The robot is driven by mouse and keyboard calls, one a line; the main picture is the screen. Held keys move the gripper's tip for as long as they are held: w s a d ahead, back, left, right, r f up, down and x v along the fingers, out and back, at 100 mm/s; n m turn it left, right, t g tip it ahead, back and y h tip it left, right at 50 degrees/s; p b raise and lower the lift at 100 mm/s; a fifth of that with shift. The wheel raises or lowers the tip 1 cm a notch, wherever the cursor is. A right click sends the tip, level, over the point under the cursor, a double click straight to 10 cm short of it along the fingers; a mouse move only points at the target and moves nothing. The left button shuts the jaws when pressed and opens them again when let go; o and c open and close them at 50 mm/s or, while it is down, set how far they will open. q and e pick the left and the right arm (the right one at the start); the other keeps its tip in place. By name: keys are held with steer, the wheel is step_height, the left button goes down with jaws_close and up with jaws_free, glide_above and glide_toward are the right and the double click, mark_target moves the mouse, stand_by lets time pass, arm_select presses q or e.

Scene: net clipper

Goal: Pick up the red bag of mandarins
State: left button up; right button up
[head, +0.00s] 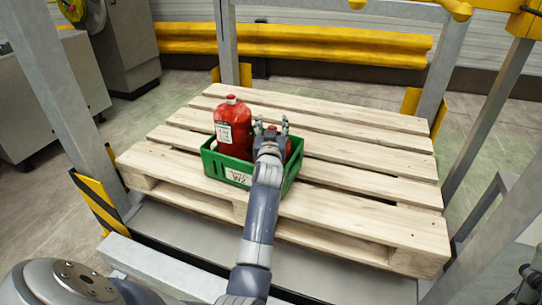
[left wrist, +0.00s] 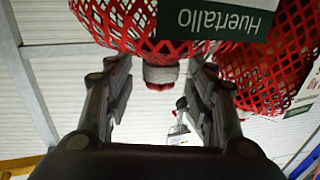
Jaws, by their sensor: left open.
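A green crate (head: 205,160) stands on the pallet. In its left part is a tall red bag (head: 232,125) with a white label. A second red bag (head: 289,147) is at its right, mostly hidden behind my left gripper (head: 271,124). In the left wrist view, a red mesh bag (left wrist: 115,25) with a green "Huertallo" label has its narrow neck between the fingers of my open left gripper (left wrist: 160,88). I cannot tell whether they touch it. Another red mesh bag (left wrist: 255,75) is at the right there.
The wooden pallet (head: 370,165) is bare around the crate, with free room at the right and back. Grey metal posts (head: 470,125) frame it at the sides. A yellow barrier (head: 330,42) runs behind. Grey cabinets (head: 50,105) stand at the left.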

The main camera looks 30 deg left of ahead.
arm_select(q)
steer(key=shift+d+r, duration=0.1)
steer(key=shift+r, duration=0.1)
steer(key=shift+c, duration=0.7)
jaws_close()
steer(key=shift+r, duration=0.1)
